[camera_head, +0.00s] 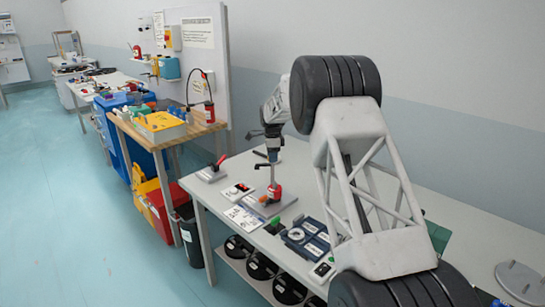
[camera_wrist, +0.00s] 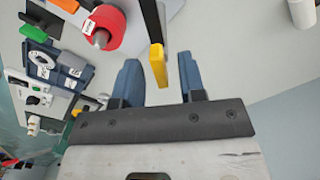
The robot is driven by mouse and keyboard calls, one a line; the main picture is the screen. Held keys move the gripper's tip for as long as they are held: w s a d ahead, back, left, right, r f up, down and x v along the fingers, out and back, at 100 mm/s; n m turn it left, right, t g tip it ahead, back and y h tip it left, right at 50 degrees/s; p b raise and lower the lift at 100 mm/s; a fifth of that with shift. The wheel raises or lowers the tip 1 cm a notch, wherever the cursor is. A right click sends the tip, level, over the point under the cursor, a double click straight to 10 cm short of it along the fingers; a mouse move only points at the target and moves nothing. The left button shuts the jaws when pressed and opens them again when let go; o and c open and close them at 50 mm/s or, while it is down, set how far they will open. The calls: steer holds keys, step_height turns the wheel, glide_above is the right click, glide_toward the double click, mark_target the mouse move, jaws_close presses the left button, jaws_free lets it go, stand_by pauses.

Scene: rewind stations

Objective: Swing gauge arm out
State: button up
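A black bar with a yellow tip (camera_wrist: 158,66), which looks like the gauge arm, comes down from the top of the wrist view. My gripper (camera_wrist: 160,80) is open, with one blue-grey finger on each side of the yellow tip. Gaps show on both sides, so the fingers do not grip it. A red round part with a metal stub (camera_wrist: 103,32) lies to the left of the bar. In the head view my gripper (camera_head: 272,155) points down over a small red-based fixture (camera_head: 273,192) on the grey table; the bar cannot be told apart there.
On the grey table (camera_head: 240,175) stand a red-handled clamp (camera_head: 214,171), a labelled switch box (camera_head: 238,191), a printed card (camera_head: 244,217) and a dark blue unit with a white dial (camera_head: 297,235). A white cylinder (camera_wrist: 302,14) stands at the wrist view's upper right.

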steer(key=shift+r, duration=0.1)
step_height(320, 180, up, 7)
steer(key=shift+r, duration=0.35)
stand_by(0.6)
steer(key=shift+s+d+r, duration=0.1)
steer(key=shift+s+r, duration=0.1)
steer(key=s+d+r+n, duration=0.3)
steer(key=s+d+r, duration=0.15)
steer(key=s, duration=0.65)
steer(key=s+d+r+n+t, duration=0.15)
steer(key=s+d+r, duration=0.35)
steer(key=s, duration=0.7)
steer(key=s+d+r+n, duration=0.35)
steer(key=s+r, duration=0.35)
steer(key=s, duration=0.4)
steer(key=s+d+f+n, duration=0.1)
steer(key=s+f+n, duration=0.2)
steer(key=s, duration=1)
steer(key=s+d+f+n, duration=0.2)
steer(key=s+f, duration=0.1)
steer(key=s, duration=1)
steer(key=s+d+f+n+t, duration=0.1)
steer(key=s+d+f+n, duration=0.1)
steer(key=s, duration=1.1)
steer(key=shift+f+n, duration=0.75)
steer(key=shift+n, duration=0.05)
